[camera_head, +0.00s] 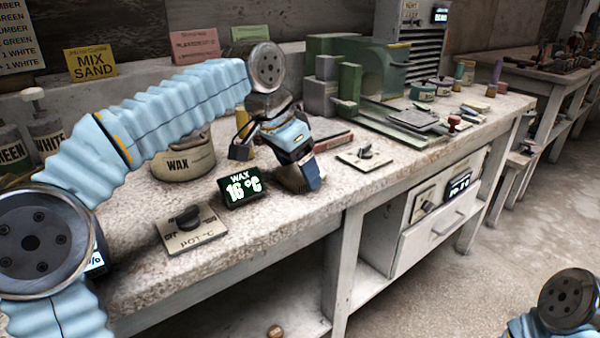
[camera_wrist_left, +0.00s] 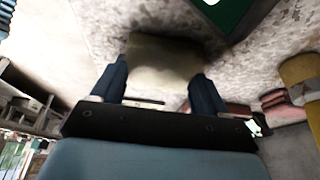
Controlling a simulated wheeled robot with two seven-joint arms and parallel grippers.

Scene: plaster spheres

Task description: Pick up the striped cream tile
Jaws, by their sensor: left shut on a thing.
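My left gripper (camera_head: 305,180) points down over the worktop, just right of the WAX display. In the left wrist view its two dark blue fingers (camera_wrist_left: 160,85) are shut on a pale cream piece, which I take to be the striped cream tile (camera_wrist_left: 160,60). The tile spans the space between the fingers. It is blurred there, and I cannot make out its stripes. My right gripper is out of view.
The WAX display (camera_head: 240,190) and a wax tub (camera_head: 184,160) stand left of the gripper. A POT dial plate (camera_head: 190,228) lies near the front edge. Another dial plate (camera_head: 365,158) lies to the right. Green blocks (camera_head: 348,83) stand behind. A drawer (camera_head: 440,225) is below.

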